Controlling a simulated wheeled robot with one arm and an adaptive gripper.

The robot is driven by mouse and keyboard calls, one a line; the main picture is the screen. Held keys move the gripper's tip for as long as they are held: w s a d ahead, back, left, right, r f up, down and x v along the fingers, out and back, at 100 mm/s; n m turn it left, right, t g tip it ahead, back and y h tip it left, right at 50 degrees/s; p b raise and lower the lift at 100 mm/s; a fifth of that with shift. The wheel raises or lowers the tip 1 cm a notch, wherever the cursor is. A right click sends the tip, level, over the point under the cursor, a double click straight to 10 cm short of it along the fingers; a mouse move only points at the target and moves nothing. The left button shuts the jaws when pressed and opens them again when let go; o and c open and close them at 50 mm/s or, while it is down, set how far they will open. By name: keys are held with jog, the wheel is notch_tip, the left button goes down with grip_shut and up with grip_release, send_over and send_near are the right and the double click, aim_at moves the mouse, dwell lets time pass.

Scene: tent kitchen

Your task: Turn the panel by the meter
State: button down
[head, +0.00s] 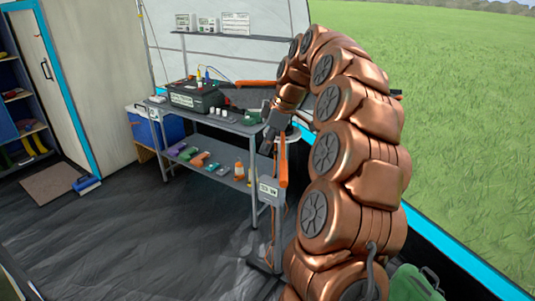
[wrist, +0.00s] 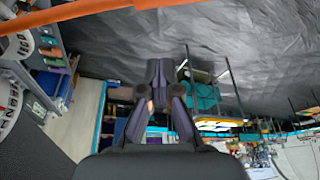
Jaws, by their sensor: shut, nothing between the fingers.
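My copper arm arches down on the right of the head view. My gripper (head: 267,142) is dark and hangs at the right end of the grey table, beside an upright orange-edged piece (head: 283,160). In the wrist view my gripper (wrist: 159,68) has its fingers together with nothing held. A dark panel with orange edges (head: 248,97) is partly visible behind the table, largely hidden by my arm. An orange bar (wrist: 80,12) crosses the top of the wrist view close to the camera. I cannot tell which device is the meter.
The grey table (head: 228,122) carries a black case (head: 195,97); its lower shelf (head: 228,178) holds several small coloured items and an orange bottle (head: 239,171). A blue cooler (head: 150,128) stands left. A green container (head: 415,284) is low right.

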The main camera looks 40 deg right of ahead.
jog(key=v, duration=0.6)
jog(key=shift+d+r, duration=0.2)
jog(key=shift+r, duration=0.2)
jog(key=s+a+m+g+p, duration=0.1)
jog(key=s+a+p, duration=0.1)
jog(key=s+a, duration=0.6)
jog(key=s+a+m+g+p, duration=0.2)
jog(key=s+a+p, duration=0.1)
jog(key=a, duration=1)
jog(key=s+a+f+m+h+p, duration=0.1)
jog(key=s+a+f+m+p, duration=0.1)
jog(key=s, duration=0.9)
jog(key=s+a+f+m+g+h+p, duration=0.1)
jog(key=s+f+m, duration=0.3)
jog(key=s, duration=0.7)
notch_tip(320, 180, down, 3)
jog(key=shift+a+r+g+h+p, duration=0.3)
jog(key=shift+a+h+p, duration=0.15)
jog(key=shift+p, duration=0.25)
jog(key=shift+s, duration=0.15)
